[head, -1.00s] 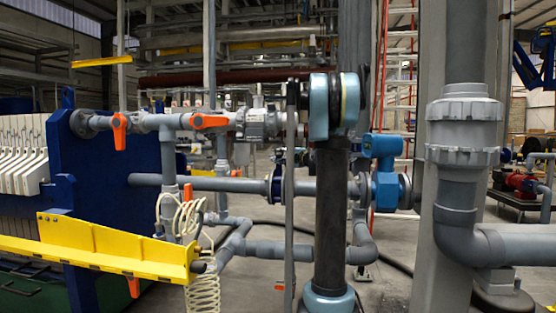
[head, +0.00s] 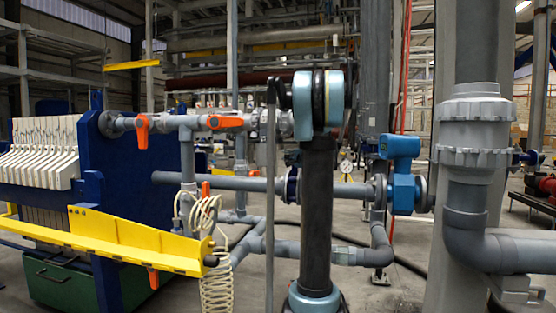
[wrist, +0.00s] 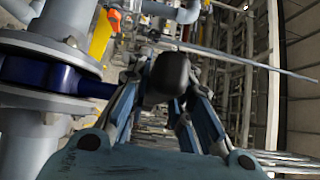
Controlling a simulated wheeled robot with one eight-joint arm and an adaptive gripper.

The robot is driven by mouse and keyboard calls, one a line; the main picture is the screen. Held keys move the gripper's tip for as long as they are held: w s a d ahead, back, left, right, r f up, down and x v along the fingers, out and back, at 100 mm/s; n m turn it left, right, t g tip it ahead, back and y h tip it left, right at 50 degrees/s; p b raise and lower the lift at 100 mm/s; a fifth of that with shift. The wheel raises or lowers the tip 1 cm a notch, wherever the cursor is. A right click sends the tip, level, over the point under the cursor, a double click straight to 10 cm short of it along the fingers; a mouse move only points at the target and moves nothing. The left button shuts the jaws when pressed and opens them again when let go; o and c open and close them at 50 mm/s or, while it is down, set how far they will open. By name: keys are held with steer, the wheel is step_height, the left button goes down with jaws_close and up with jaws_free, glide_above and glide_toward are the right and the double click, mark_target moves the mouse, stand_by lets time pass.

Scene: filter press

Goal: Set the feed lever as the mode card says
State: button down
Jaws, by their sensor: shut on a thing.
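In the wrist view a dark blue valve body (wrist: 40,82) sits between grey pipe flanges at the left. Its blue lever (wrist: 95,88) reaches right towards my gripper (wrist: 160,92). The lever's rounded black end (wrist: 170,72) is between my fingers, and my gripper is shut on it. In the head view a dark blue valve (head: 291,185) shows on the grey pipe just left of my arm. My gripper and the lever's black end are hidden there behind my arm. I cannot make out a mode card in either view.
Orange-handled valves (head: 143,130) sit on the upper pipe. A yellow trough (head: 110,245) and a filter press with white plates (head: 45,150) stand at the left. A blue valve (head: 400,170) and a thick grey pipe (head: 472,130) are at the right. A coiled hose (head: 208,220) hangs near the trough.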

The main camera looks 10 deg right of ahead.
steer(key=shift+w+a, duration=0.1)
steer(key=shift+a, duration=0.3)
steer(key=c, duration=1.5)
jaws_free()
steer(key=shift+w+a+f, duration=0.1)
steer(key=shift+a+f, duration=0.05)
steer(key=shift+o, duration=0.3)
steer(key=shift+d, duration=0.25)
steer(key=shift+s+d, duration=0.2)
steer(key=shift+s, duration=0.35)
steer(key=v, duration=1)
steer(key=shift+s, duration=0.4)
